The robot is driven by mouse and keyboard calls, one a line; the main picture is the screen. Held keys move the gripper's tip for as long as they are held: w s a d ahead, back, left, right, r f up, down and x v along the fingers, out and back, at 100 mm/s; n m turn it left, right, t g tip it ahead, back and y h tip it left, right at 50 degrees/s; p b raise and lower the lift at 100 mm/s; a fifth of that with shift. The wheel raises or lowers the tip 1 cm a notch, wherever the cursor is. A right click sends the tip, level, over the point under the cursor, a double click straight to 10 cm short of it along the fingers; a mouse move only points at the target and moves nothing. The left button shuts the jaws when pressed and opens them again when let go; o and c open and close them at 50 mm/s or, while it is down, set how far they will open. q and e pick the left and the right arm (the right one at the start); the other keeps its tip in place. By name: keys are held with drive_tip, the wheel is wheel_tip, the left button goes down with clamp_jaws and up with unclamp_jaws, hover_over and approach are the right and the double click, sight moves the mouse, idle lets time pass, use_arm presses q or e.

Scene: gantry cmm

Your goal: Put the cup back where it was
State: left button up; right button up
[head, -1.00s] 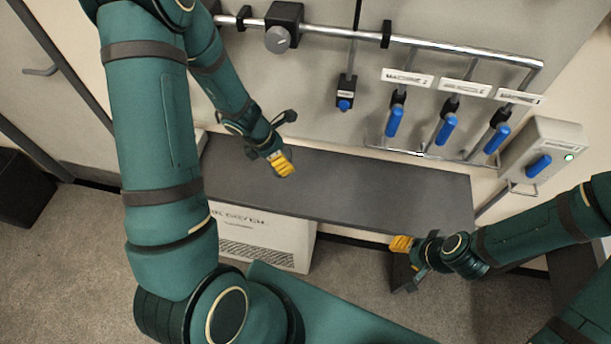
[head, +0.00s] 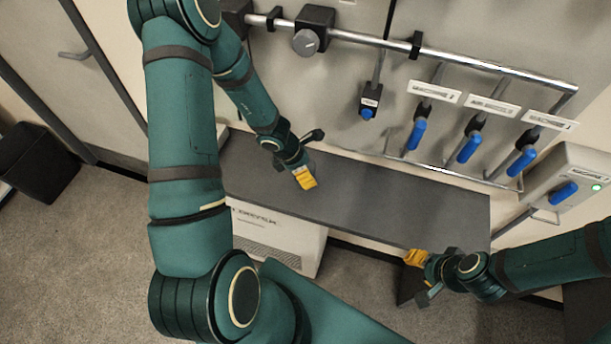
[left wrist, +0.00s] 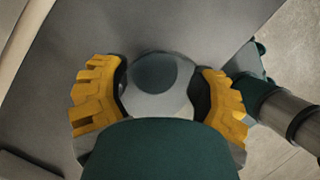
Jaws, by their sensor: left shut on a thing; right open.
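The cup (left wrist: 160,100) is pale grey with a round, darker grey middle in the left wrist view. It sits between the yellow fingers of my left gripper (head: 305,179), which is shut on it. Its lower part is hidden in that view by the green part of my gripper. In the head view I cannot make the cup out clearly behind the gripper. My left gripper is over the dark grey shelf (head: 400,205), left of its middle; I cannot tell whether the cup touches the shelf. My right gripper (head: 415,258) is open and empty near the shelf's front right edge.
Several blue-handled levers (head: 417,133) hang under a metal rail (head: 465,65) behind the shelf. A grey box with a blue handle (head: 563,193) is at the right. A white unit (head: 275,240) stands below the shelf. The shelf's right half looks clear.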

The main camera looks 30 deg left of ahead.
use_arm(q)
drive_tip(key=shift+f, duration=0.45)
drive_tip(key=shift+f+b, duration=1)
drive_tip(key=shift+f, duration=0.15)
drive_tip(key=shift+f, duration=0.2)
drive_tip(key=o, duration=1.3)
drive_tip(key=shift+r, duration=0.1)
